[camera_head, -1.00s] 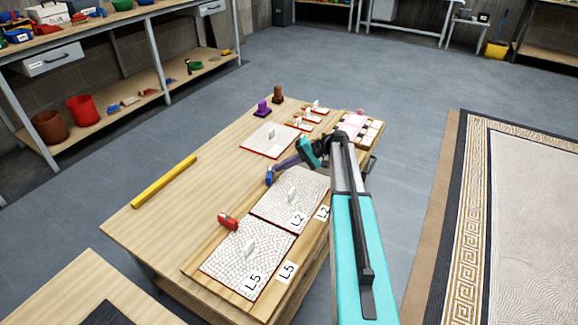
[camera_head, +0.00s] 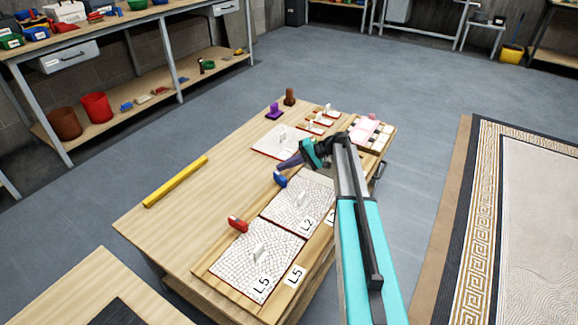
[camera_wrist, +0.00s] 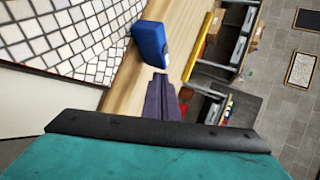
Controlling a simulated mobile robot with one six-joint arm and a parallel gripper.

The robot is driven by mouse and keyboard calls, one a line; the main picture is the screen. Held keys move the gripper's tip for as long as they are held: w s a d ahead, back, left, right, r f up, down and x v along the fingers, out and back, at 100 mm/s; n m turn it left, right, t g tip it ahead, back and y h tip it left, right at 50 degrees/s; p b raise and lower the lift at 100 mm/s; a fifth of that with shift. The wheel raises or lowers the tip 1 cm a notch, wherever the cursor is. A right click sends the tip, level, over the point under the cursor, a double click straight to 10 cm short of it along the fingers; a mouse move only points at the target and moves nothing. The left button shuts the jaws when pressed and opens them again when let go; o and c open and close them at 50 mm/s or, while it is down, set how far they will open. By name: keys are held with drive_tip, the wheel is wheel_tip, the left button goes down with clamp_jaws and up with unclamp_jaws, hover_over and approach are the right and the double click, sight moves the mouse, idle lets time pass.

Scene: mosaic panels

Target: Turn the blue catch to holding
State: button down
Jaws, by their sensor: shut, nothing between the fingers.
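The blue catch (camera_head: 280,179) sits at the upper left corner of the white mosaic panel marked L2 (camera_head: 313,192). In the wrist view the blue catch (camera_wrist: 150,43) stands beside the tiled panel's edge, just beyond my fingers. My gripper (camera_head: 280,166) is shut and empty, its purple fingers close to the catch on the far side. In the wrist view my gripper (camera_wrist: 161,78) shows a small apparent gap to the catch; whether they touch is unclear.
A red catch (camera_head: 238,224) sits by the panel marked L5 (camera_head: 255,275). A yellow bar (camera_head: 176,181) lies on the bare left part of the table. A purple piece (camera_head: 274,111), a brown piece (camera_head: 289,97) and a further panel (camera_head: 270,143) are at the back.

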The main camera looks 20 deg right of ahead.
drive_tip(key=shift+w+a, duration=0.25)
drive_tip(key=shift+s, duration=0.15)
idle(1.4)
drive_tip(key=shift+s+a+f, duration=0.15)
drive_tip(key=shift+s+a, duration=0.25)
drive_tip(key=shift+s, duration=0.3)
